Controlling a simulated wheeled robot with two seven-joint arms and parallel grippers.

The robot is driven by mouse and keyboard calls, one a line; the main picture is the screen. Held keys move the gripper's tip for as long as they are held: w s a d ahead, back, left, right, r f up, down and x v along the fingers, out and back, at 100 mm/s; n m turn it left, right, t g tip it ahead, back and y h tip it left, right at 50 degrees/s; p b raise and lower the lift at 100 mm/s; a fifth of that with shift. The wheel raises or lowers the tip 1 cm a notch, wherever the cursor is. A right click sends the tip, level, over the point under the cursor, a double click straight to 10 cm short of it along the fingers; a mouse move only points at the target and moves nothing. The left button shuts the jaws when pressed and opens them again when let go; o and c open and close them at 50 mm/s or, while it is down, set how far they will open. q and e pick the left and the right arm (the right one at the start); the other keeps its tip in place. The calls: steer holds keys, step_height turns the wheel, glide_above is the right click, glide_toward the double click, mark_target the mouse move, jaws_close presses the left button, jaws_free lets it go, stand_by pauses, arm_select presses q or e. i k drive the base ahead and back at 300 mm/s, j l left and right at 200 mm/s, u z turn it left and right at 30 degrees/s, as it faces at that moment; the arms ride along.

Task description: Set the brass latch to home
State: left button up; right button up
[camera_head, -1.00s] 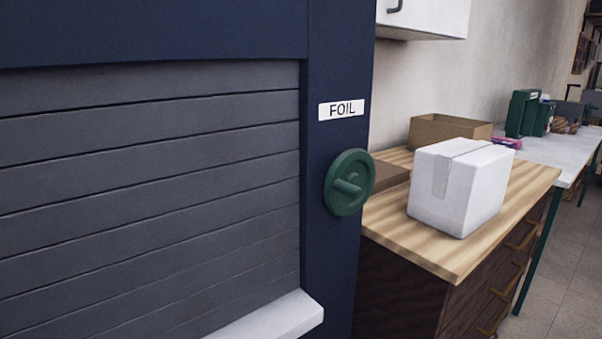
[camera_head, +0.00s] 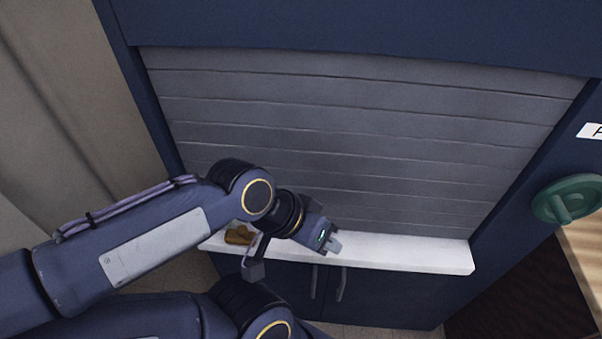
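A small brass-coloured piece (camera_head: 238,234), perhaps the brass latch, shows on the left part of the white ledge (camera_head: 410,252) below the slatted grey shutter (camera_head: 370,140). My arm partly hides it, so its exact shape and setting cannot be told. My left gripper (camera_head: 297,257) is over the ledge, just right of the brass piece. Two grey finger-like parts stand apart, with nothing seen between them. Whether it touches the ledge is unclear. My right gripper is not in view.
A dark blue cabinet frames the shutter, with a green round knob (camera_head: 567,199) and a partly cut-off white label (camera_head: 592,131) at right. Door handles (camera_head: 341,284) sit below the ledge. A beige curtain-like surface (camera_head: 70,110) is at left. The ledge's right part is clear.

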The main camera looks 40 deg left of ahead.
mark_target(242, 236)
steer(key=u, duration=2.2)
